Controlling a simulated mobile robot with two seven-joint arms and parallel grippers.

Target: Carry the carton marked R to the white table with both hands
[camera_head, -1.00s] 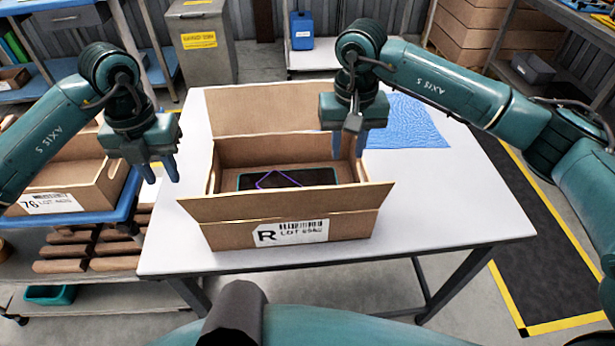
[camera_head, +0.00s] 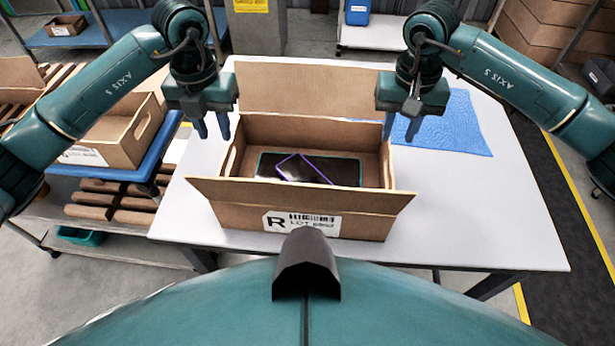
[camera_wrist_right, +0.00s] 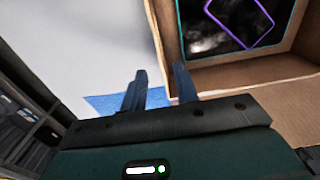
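The carton marked R (camera_head: 366,224) stands open on a white table (camera_head: 480,225), its front and back flaps spread. A dark flat object with a teal edge and a purple outline (camera_head: 330,170) lies inside. My left gripper (camera_head: 213,129) is open, fingers pointing down, at the carton's left side. My right gripper (camera_head: 400,128) is open above the carton's right wall. In the right wrist view, the right gripper's fingers (camera_wrist_right: 158,90) are apart with nothing held, and the carton's edge (camera_wrist_right: 250,75) lies close to them. I cannot tell whether either gripper touches the carton.
A blue sheet (camera_head: 445,125) lies on the table right of the carton. Another brown carton (camera_head: 125,135) sits on a blue-edged shelf at left. A smaller white table (camera_head: 385,38) with a blue container (camera_head: 357,12) stands at the back. The table's right front is clear.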

